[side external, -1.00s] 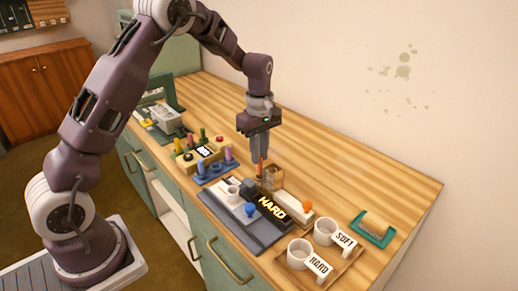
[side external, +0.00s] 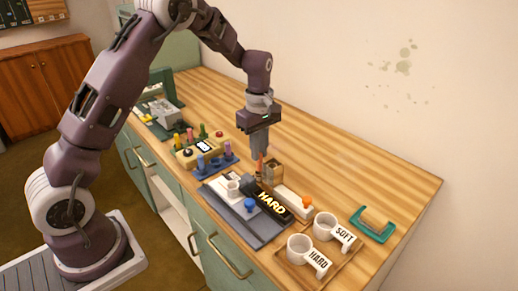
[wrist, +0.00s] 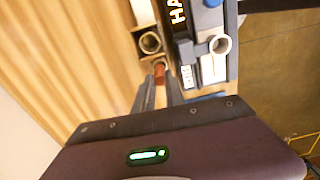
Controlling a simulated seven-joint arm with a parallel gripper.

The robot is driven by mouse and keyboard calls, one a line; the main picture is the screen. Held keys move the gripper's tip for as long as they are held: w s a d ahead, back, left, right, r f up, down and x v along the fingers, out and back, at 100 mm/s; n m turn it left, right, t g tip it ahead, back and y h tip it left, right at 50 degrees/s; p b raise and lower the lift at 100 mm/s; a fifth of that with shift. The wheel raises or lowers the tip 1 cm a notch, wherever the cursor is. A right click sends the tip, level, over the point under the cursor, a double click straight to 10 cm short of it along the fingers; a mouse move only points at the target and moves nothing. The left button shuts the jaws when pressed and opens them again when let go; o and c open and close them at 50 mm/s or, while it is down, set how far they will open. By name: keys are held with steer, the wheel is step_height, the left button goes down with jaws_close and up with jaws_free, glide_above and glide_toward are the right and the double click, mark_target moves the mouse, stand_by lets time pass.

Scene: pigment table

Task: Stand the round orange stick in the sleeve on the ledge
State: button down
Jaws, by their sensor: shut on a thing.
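My gripper (side external: 260,157) is shut on the round orange stick (side external: 260,168), which hangs below the fingertips beside the wooden sleeve (side external: 275,172). In the wrist view the stick (wrist: 159,74) shows between the two grey fingertips (wrist: 160,82). There the sleeve (wrist: 150,42) is a square wooden block with a round open hole, just beyond the stick. The stick appears outside the hole. Its lower end is hard to make out, and I cannot tell its height above the table. The sleeve stands at the end of a pale ledge (side external: 290,198).
A dark tray (side external: 245,225) with a HARD sign (side external: 273,204) and a white cup lies close by. A blue rack (side external: 215,166) with pegs stands behind. Two white cups labelled HARD (side external: 300,250) and SOFT (side external: 326,226) stand in front. The table by the wall is clear.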

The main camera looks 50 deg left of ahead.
steer(key=shift+f, duration=0.25)
steer(key=shift+f, duration=0.7)
steer(key=shift+f, duration=0.25)
stand_by(0.3)
steer(key=c, duration=1.3)
jaws_free()
steer(key=shift+r, duration=0.1)
steer(key=shift+r, duration=3.95)
